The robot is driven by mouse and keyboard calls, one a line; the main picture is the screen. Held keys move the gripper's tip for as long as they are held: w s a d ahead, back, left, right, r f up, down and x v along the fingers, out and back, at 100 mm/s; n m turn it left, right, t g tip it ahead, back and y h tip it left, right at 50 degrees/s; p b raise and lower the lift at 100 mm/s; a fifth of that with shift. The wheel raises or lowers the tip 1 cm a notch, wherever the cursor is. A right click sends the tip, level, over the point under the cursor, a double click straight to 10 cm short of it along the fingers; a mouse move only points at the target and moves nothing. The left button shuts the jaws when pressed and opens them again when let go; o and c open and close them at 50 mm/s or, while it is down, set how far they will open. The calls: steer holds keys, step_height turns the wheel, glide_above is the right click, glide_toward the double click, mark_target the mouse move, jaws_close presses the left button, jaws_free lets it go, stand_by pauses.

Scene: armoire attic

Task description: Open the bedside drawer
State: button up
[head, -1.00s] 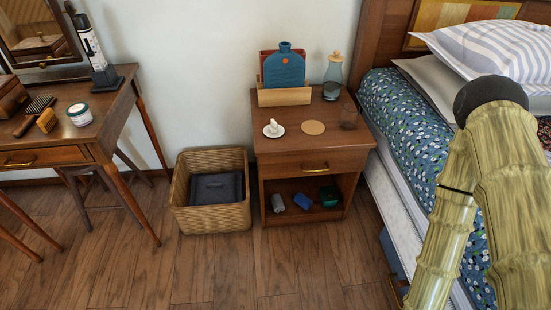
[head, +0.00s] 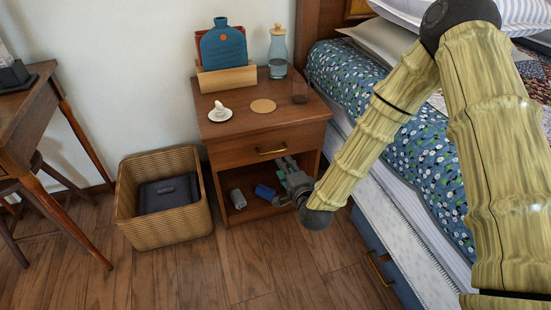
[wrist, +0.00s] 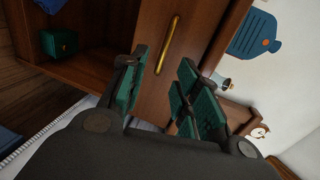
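The wooden bedside table (head: 222,138) stands between the wicker basket and the bed. Its drawer (head: 238,153) is shut above an open shelf. The brass bar handle (head: 272,151) is on the drawer front, and in the wrist view the handle (wrist: 167,45) lies ahead, lined up with the gap between my fingers. My gripper (head: 286,166) is just below and right of the handle in the head view. In the wrist view my gripper (wrist: 160,85) is open and empty, its green-padded fingers apart. I cannot see it touching the handle.
The wicker basket (head: 135,210) is to the left, the bed (head: 420,160) to the right. Floor in front is clear.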

mark_target(275, 151)
steer(key=b+x, duration=0.1)
steer(key=x, duration=0.2)
steer(key=b+x, duration=0.1)
steer(key=x, duration=0.3)
steer(key=b+x, duration=0.1)
steer(key=x, duration=0.3)
steer(key=shift+r, duration=0.35)
jaws_close()
